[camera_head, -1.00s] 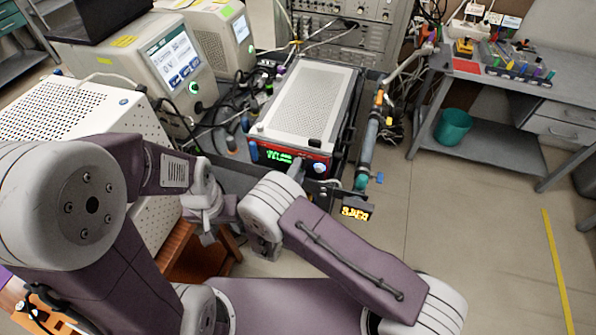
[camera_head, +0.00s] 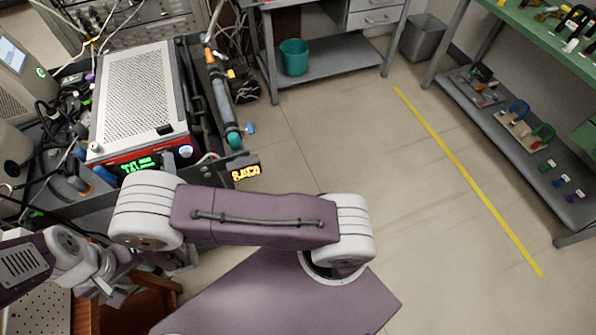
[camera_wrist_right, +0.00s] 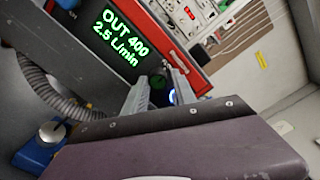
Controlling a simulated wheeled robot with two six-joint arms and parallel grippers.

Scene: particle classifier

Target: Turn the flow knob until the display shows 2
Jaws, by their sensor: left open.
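The red-fronted device (camera_head: 130,100) stands at the left of the head view. Its green display (camera_wrist_right: 122,38) reads OUT 400 and 2.5 L/min in the right wrist view. The flow knob (camera_head: 186,151) is a pale round knob with blue, right of the display. A small blue-lit part of it (camera_wrist_right: 172,97) shows between my right fingers. My right gripper (camera_wrist_right: 160,88) is at the front panel with its fingers apart; contact with the knob cannot be told. My left gripper (camera_head: 108,288) is low at the left, open and away from the device.
A small orange-lit box (camera_head: 245,172) sits at the device's right front corner. A pipe with a teal end (camera_head: 233,140) runs along its right side. A blue valve (camera_wrist_right: 38,147) and grey hose lie below the display.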

